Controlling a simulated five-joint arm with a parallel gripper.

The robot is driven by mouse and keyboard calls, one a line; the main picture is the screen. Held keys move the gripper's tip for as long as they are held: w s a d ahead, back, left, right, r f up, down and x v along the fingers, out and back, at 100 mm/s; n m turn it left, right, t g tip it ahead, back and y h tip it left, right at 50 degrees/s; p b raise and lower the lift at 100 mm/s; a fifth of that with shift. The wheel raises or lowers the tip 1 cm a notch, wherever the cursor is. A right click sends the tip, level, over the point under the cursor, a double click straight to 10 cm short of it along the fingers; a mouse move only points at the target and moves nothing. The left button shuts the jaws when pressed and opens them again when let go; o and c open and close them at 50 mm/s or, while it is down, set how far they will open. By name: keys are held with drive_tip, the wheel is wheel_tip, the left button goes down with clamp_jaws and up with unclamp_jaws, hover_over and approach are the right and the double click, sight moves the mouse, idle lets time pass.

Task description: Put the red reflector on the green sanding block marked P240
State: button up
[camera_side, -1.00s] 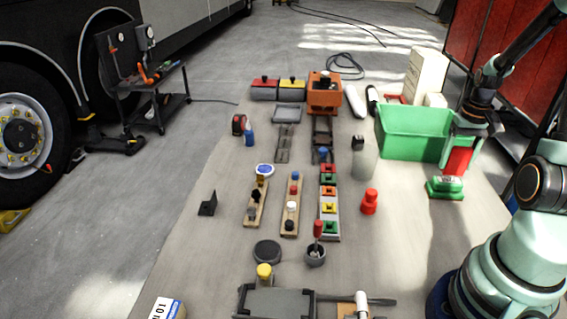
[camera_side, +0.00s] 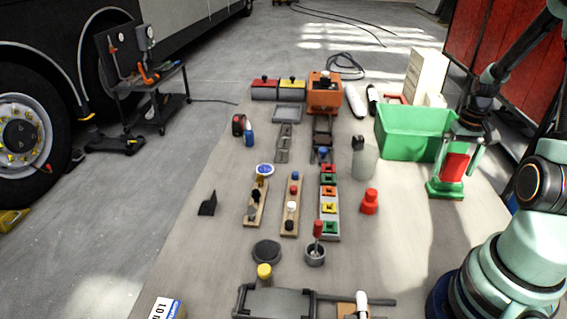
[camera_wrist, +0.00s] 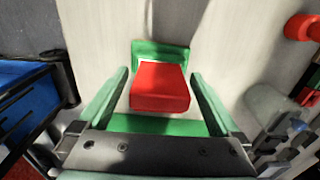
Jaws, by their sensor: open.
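The red reflector (camera_side: 455,167) stands on the green sanding block (camera_side: 431,189) at the right, in front of the green bin. In the wrist view, the red reflector (camera_wrist: 160,88) sits over the green block (camera_wrist: 160,50), which shows beyond it and at its near side. My gripper (camera_side: 449,183) is lowered around the reflector. The wrist view shows my gripper (camera_wrist: 160,76) open, with one finger on each side of the reflector and gaps beside it. The marking on the block cannot be read.
The green bin (camera_side: 405,140) stands just behind my gripper. A red bottle-like piece (camera_side: 370,201) and a clear bottle (camera_side: 363,165) stand to the left. Several small parts sit on strips in the middle. The mat in front of the block is fairly clear.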

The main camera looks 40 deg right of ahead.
wheel_tip(320, 180, up, 12)
drive_tip(key=shift+f, duration=0.1)
drive_tip(key=w+a+r+n+t+h, duration=0.1)
drive_tip(key=w+a+r+n, duration=0.1)
drive_tip(key=w+a, duration=0.35)
drive_tip(key=w+a+r+n+t, duration=0.1)
drive_tip(key=w+a+r+n, duration=0.15)
drive_tip(key=a, duration=0.55)
drive_tip(key=s+a+r+n+t+y, duration=0.1)
drive_tip(key=a+r+n+t, duration=0.1)
drive_tip(key=a, duration=1.4)
drive_tip(key=shift+n+t, duration=0.8)
drive_tip(key=shift+n, duration=0.45)
